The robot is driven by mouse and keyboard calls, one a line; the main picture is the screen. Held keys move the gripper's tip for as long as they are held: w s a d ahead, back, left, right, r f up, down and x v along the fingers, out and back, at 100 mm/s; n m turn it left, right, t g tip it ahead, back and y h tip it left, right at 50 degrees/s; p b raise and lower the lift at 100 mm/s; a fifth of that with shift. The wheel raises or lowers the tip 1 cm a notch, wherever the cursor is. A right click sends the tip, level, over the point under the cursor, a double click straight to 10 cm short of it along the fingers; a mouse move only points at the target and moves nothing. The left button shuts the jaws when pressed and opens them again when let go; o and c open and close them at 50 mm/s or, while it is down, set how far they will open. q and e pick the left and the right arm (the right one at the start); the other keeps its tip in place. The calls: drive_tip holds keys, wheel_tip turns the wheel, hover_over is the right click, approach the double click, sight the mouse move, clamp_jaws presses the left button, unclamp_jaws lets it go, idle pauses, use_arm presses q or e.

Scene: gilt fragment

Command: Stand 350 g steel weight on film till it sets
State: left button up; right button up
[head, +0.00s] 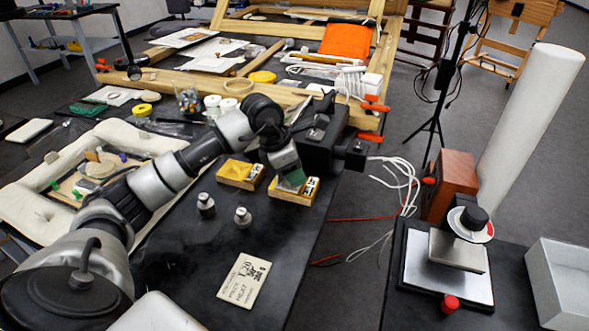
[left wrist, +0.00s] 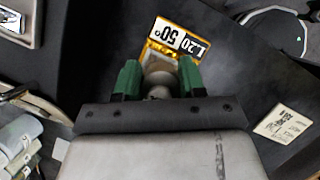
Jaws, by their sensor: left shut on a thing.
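My left gripper (head: 291,180) reaches over the right-hand of two yellow blocks (head: 306,192). In the left wrist view its green fingers (left wrist: 158,82) are shut on a rounded grey metal piece (left wrist: 158,92), seemingly a weight's knob. Beyond it lies the yellow block (left wrist: 158,48), labelled "L20 50°", with a pale patch near the fingers. In the head view the fingers hide the held piece. I cannot tell whether it touches the block, nor make out the film. Two steel weights (head: 206,204) (head: 242,217) stand upright nearer me. My right gripper is not in view.
The other yellow block (head: 240,175) sits just left. A printed card (head: 244,280) lies on the dark table near its right edge. A scale-like steel plate (head: 445,278) is on a separate right-hand table.

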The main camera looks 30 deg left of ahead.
use_arm(q)
drive_tip(key=shift+f, duration=0.1)
idle(0.6)
drive_tip(key=o, duration=0.6)
drive_tip(key=shift+r+p, duration=0.65)
drive_tip(key=shift+r, duration=0.6)
drive_tip(key=o, duration=0.6)
drive_tip(key=shift+c, duration=0.2)
drive_tip(key=shift+f, duration=0.1)
